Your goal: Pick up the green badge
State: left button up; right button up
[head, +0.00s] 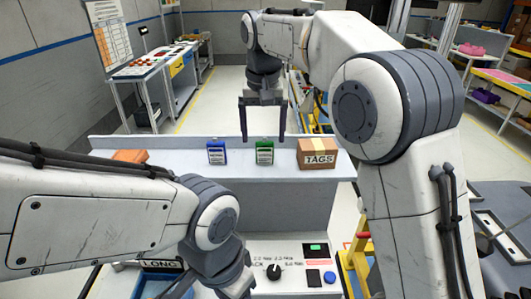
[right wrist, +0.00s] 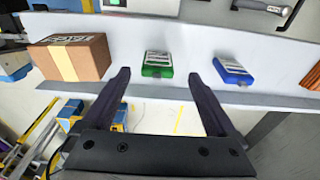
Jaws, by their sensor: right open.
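The green badge (head: 264,152) stands on the light grey shelf, between the blue badge and the TAGS box. It also shows in the right wrist view (right wrist: 157,65), just ahead of and between my finger tips. My right gripper (head: 263,137) is open and empty, pointing down, with one finger to each side of the green badge as the head view sees it. Whether the fingers have reached around the badge cannot be told; they appear a little short of it. My left arm crosses the lower left, but its fingers are not in view.
The blue badge (head: 217,152) stands left of the green one. The cardboard TAGS box (head: 318,154) stands to the right, and an orange-brown object (head: 130,156) lies at the shelf's left end. A control panel (head: 295,268) with a knob and buttons is in front, below the shelf.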

aim_at(264, 141)
jog(key=f, duration=0.3)
jog(key=f+p, duration=0.1)
jog(key=f, duration=0.1)
jog(key=shift+w+d, duration=0.2)
jog(key=shift+w, duration=0.15)
jog(key=c, duration=1.4)
jog(key=shift+r, duration=0.1)
jog(key=shift+c, duration=0.2)
jog(key=shift+r, duration=0.1)
jog(key=shift+r, duration=0.65)
notch_tip(264, 141, up, 3)
jog(key=shift+f+b, duration=0.2)
jog(key=shift+b, duration=0.2)
jog(key=s+d+r+b, duration=0.4)
jog(key=s+d+r, duration=0.3)
jog(key=s, duration=0.2)
jog(key=shift+s, duration=0.2)
